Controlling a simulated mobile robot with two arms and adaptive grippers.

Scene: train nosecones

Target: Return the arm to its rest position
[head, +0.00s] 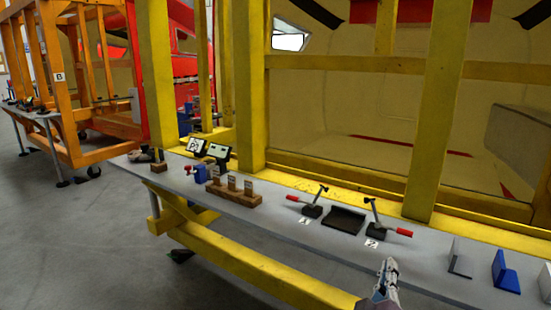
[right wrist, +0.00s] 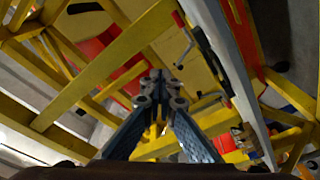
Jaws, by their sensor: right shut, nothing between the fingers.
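My right gripper (head: 387,268) shows at the bottom of the head view, in front of the grey table's front edge, pointing up. In the right wrist view its two fingers (right wrist: 160,82) meet at the tips with nothing between them. It appears apart from the things on the table. My left gripper and arm are not in the head view.
The long grey table (head: 265,222) stands before a yellow frame (head: 445,110). On it are two red-handled clamps (head: 312,208), a black tray (head: 344,220), a wooden block stand (head: 235,195) and a blue bracket (head: 505,275). Open floor (head: 70,240) lies left.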

